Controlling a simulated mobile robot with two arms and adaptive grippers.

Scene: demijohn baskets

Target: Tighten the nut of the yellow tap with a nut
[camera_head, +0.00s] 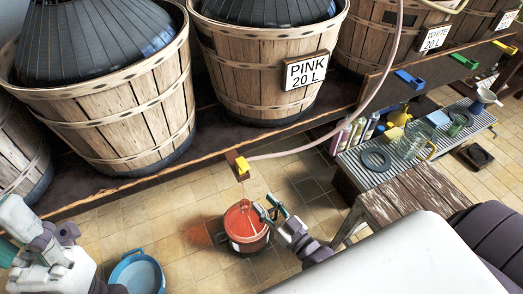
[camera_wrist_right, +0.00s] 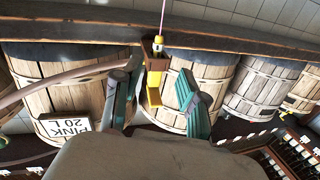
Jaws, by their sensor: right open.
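The yellow tap (camera_head: 243,165) sits on a small wooden block at the front edge of the shelf, below the PINK 20 L basket. A thin pink stream falls from it into a red bucket (camera_head: 246,222). In the right wrist view, which is upside down, the tap (camera_wrist_right: 154,97) shows between my fingers.
Wooden baskets with dark tops stand along the shelf (camera_head: 190,160). A hose (camera_head: 330,132) runs near the tap. A blue basin (camera_head: 137,272) is on the floor; a metal bench (camera_head: 350,175) stands right.

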